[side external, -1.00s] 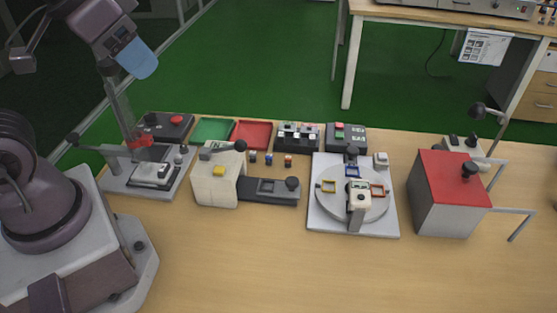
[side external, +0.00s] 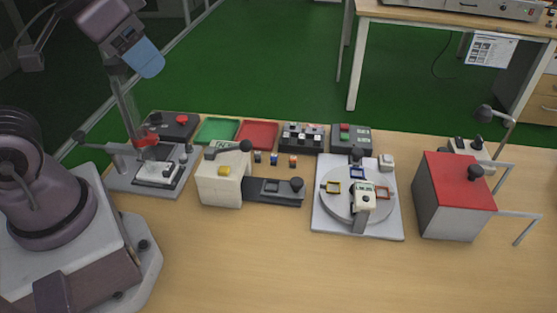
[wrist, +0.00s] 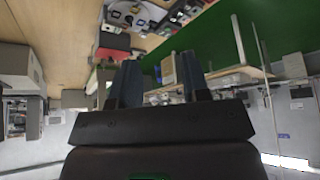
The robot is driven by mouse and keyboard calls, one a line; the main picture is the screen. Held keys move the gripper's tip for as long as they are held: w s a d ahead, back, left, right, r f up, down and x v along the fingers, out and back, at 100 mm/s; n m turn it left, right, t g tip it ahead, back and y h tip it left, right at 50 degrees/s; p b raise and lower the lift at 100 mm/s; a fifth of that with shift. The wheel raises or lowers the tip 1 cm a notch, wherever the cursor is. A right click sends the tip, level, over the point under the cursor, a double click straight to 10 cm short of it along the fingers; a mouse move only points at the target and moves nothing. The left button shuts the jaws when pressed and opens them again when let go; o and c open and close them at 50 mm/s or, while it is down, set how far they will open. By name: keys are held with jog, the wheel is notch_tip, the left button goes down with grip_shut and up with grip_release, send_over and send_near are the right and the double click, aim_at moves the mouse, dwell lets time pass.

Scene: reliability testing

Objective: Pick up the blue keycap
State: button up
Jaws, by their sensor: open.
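The blue keycap (side external: 274,160) looks like a small blue block on the wooden table, in a short row between a dark keycap (side external: 258,157) and an orange keycap (side external: 293,161). My gripper (side external: 148,66) is high at the upper left in the side view, well above the table and far left of the keycaps. In the wrist view my gripper (wrist: 158,76) shows two dark fingers spread apart with nothing between them. I cannot make out the blue keycap in the wrist view.
Behind the keycaps are a green tray (side external: 217,131), a red tray (side external: 258,135) and a dark switch box (side external: 302,138). A cream lever device (side external: 221,187) stands front left of them, a turntable fixture (side external: 334,212) to the right. The front table is clear.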

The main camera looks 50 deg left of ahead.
jog(key=shift+o, duration=0.6)
